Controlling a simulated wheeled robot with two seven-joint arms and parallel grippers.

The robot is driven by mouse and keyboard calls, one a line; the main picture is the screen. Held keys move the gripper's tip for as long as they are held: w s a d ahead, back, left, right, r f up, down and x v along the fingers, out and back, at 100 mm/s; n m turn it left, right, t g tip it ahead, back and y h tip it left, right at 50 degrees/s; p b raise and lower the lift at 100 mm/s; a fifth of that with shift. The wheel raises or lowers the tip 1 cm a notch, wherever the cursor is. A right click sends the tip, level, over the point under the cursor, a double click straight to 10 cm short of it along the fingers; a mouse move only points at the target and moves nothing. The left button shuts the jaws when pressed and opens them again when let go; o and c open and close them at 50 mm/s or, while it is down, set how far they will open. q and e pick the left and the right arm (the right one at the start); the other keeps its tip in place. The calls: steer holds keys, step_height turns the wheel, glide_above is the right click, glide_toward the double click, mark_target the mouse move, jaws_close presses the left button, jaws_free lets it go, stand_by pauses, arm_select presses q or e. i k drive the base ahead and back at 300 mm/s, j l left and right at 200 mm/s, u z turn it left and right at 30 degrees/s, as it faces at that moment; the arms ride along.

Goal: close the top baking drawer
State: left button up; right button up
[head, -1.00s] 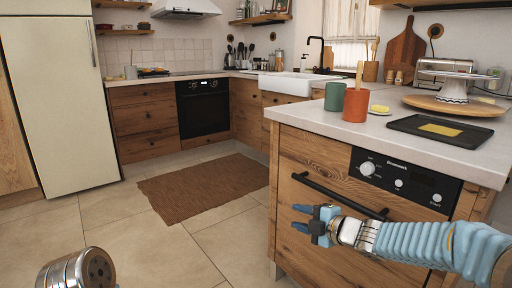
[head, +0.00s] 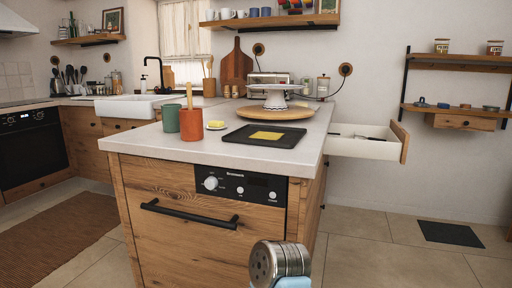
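An open drawer stands out from the right side of the kitchen island. Its white side wall (head: 358,149) and wooden front (head: 400,142) show, with the front facing right. It is the only drawer seen open on the island and seems to be the top baking drawer. A thin dark utensil lies in it; the rest of its inside is hard to make out. Neither of my grippers is in view.
The island's countertop (head: 165,142) bears a green cup (head: 171,119), an orange cup (head: 191,125), a black tray (head: 250,142) and a cake stand (head: 276,101). A black handle (head: 188,213) sticks out in front. Floor right of the island is clear except a dark mat (head: 450,234).

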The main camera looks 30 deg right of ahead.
mark_target(395, 149)
steer(key=l+z, duration=0.15)
steer(key=z, duration=0.15)
steer(key=k+l+z, duration=0.1)
steer(key=z, duration=0.25)
steer(key=l+z, duration=0.3)
steer(key=l, duration=0.95)
steer(key=l+z, duration=0.3)
steer(key=l, duration=0.95)
